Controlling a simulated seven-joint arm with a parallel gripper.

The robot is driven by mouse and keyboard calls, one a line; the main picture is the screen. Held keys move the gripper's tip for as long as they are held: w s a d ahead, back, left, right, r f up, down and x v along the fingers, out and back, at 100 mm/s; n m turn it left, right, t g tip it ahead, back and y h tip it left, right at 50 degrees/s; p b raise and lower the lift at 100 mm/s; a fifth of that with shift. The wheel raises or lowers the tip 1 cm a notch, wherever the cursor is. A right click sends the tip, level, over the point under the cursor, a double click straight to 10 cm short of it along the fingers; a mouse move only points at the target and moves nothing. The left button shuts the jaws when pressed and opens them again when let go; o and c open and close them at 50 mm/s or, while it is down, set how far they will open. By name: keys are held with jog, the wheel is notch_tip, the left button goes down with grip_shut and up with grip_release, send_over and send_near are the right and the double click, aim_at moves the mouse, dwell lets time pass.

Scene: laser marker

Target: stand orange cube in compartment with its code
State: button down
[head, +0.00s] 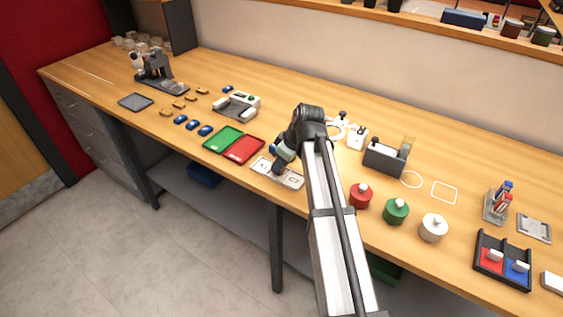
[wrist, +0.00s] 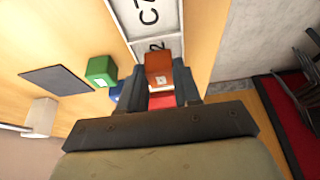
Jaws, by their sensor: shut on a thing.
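The orange cube (wrist: 158,65) is between my gripper's fingertips (wrist: 161,84) in the wrist view, with a small white label on its near side. My gripper is shut on it. The white compartment tray (wrist: 118,12) lies just beyond the cube, with large dark codes on it; "C7" and a "2" can be read in part. Whether the cube touches the tray cannot be told. In the head view my gripper (head: 280,164) is over the white tray (head: 296,182) at the bench's front edge; the cube cannot be made out there.
A green cube (wrist: 101,70), a blue cube (wrist: 116,92), a dark flat plate (wrist: 57,80) and a pale block (wrist: 40,116) lie left in the wrist view. Green (head: 222,139) and red (head: 243,150) trays sit left of my gripper in the head view; lidded pots (head: 361,196) stand right.

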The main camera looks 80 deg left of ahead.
jog(key=shift+f, duration=0.4)
dwell(1.2)
jog(key=c, duration=0.7)
grip_release()
jog(key=shift+r, duration=0.1)
jog(key=v, duration=1.3)
jog(key=shift+w+d+r, duration=0.1)
jog(key=shift+w+r, duration=0.05)
jog(key=shift+r, duration=0.2)
